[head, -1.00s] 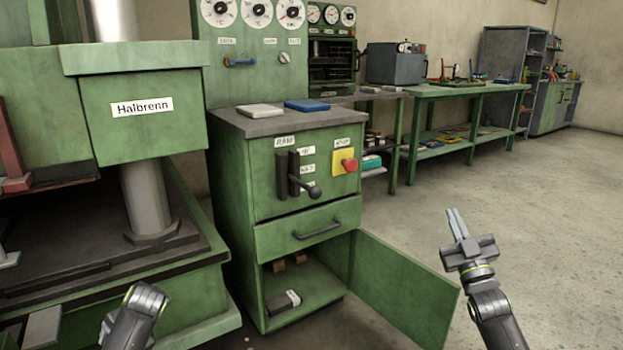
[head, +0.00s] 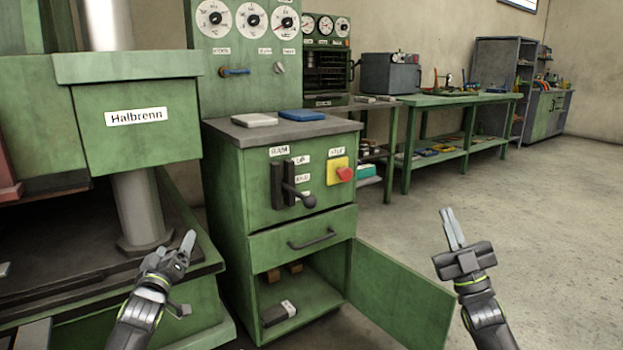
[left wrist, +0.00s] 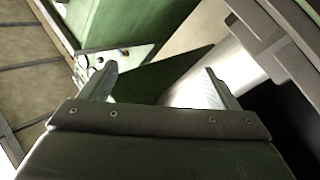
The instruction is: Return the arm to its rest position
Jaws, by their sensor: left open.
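My left gripper (head: 186,275) is in the lower left of the head view, in front of the green press. Its jaws are apart with nothing between them. In the left wrist view the two fingers of the left gripper (left wrist: 160,80) are also spread and empty, with a pale metal cylinder and green panels behind them. My right gripper (head: 448,212) is at the lower right of the head view, pointing up over bare floor. Its fingers look close together, but their gap is hard to judge from this angle, and I see nothing held.
A green press (head: 130,115) labelled Halbrenn stands at the left. The green control cabinet (head: 262,185) beside it has a lever, a red stop button and an open lower door (head: 400,298) near my right arm. A green workbench (head: 460,98) stands behind. The floor (head: 540,220) at right is clear.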

